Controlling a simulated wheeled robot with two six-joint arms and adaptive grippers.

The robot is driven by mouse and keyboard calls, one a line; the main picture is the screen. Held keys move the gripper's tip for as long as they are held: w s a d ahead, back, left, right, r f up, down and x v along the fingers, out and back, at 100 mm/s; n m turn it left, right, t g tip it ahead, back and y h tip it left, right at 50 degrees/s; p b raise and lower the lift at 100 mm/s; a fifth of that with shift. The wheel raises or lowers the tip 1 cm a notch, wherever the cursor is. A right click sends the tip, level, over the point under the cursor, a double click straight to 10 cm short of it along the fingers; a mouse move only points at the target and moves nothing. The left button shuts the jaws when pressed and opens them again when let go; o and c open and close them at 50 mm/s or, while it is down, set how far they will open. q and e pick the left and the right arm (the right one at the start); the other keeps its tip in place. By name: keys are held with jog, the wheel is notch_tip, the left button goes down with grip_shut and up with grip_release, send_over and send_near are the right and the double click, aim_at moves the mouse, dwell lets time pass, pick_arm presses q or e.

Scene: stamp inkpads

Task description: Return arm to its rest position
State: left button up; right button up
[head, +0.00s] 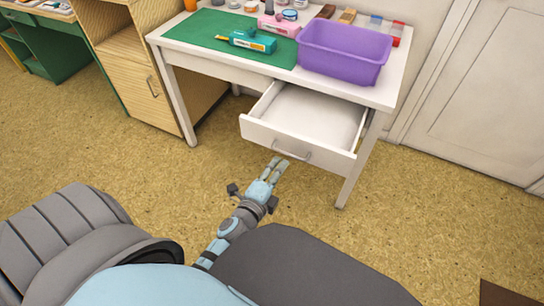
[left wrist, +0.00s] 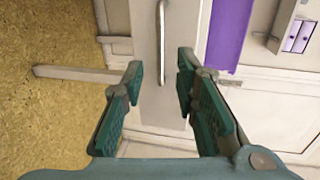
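My left gripper (head: 277,164) is in front of the desk's open drawer (head: 311,115), just below its front in the head view. Its two fingers are spread with nothing between them. In the left wrist view the open fingers (left wrist: 158,80) point at the drawer front, and the metal drawer handle (left wrist: 161,43) shows ahead, beyond the fingertips. The handle also shows in the head view (head: 291,150). The drawer is pulled out, and its visible inside is empty. My right gripper is not in view.
A wooden cabinet (head: 135,75) stands left. Floor around the left arm is clear.

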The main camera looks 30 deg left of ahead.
pick_arm(q)
jog(key=v, duration=0.5)
jog(key=shift+s, duration=0.1)
jog(key=s+a+f+n+g+p, duration=0.2)
jog(key=s+f+n+g+p, duration=0.8)
jog(key=s+f, duration=0.85)
jog(key=s+a+f+n+g+p, duration=0.1)
jog(key=s+f+n+g, duration=0.1)
jog(key=s, duration=0.4)
jog(key=s+a+f+n+g, duration=0.1)
jog(key=s+f+n+g, duration=0.1)
jog(key=s+f+n, duration=0.2)
jog(key=s, duration=0.3)
jog(key=shift+s+n+h+p, duration=0.3)
jog(key=shift+n+p, duration=0.05)
jog(key=shift+n, duration=0.05)
